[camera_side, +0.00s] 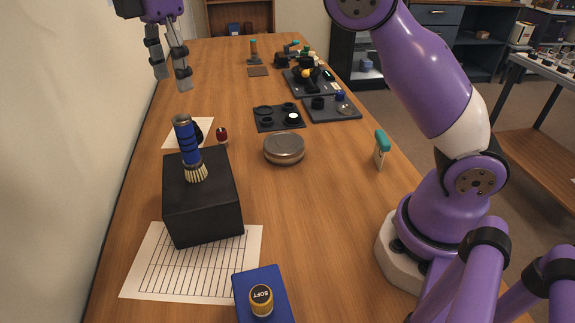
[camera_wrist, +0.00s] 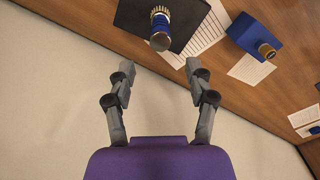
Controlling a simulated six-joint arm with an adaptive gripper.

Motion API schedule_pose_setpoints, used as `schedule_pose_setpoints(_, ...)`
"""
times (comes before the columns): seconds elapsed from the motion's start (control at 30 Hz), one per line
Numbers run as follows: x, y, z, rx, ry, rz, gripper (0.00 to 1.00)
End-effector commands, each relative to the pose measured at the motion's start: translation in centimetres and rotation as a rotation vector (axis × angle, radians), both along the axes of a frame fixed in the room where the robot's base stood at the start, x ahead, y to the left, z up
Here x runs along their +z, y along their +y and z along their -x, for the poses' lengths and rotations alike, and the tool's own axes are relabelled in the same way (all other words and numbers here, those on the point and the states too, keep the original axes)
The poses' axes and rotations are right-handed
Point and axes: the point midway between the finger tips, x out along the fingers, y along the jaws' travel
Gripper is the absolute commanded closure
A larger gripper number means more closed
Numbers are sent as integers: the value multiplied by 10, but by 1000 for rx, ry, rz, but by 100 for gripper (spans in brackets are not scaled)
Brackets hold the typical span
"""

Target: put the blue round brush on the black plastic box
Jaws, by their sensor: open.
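The blue round brush (camera_side: 187,142) stands upright, bristles down, on top of the black plastic box (camera_side: 203,213) in the side view. In the wrist view the brush (camera_wrist: 160,28) shows on the dark top of the box (camera_wrist: 190,22), near the upper edge of the picture. My gripper (camera_side: 172,80) is open and empty, above and behind the box in the side view, apart from the brush. In the wrist view the fingers of my gripper (camera_wrist: 160,75) are spread, with the brush beyond their tips.
A lined sheet (camera_side: 190,265) lies partly under the box. A blue block with a round jar labelled SOFT (camera_side: 261,300) is at the front. A round metal tin (camera_side: 284,149) and dark trays (camera_side: 279,117) lie to the right. A wall borders the table's left side.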

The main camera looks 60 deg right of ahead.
Motion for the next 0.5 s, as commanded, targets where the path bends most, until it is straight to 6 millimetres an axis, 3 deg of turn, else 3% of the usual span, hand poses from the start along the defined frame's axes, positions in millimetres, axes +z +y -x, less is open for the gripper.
schedule_pose_setpoints(0.27,13,-3,2,-19,-7,-1,38)
schedule_pose_setpoints(0.37,21,-12,7,-103,-34,-10,38)
schedule_pose_setpoints(0.5,31,-37,25,-343,-113,-46,38)
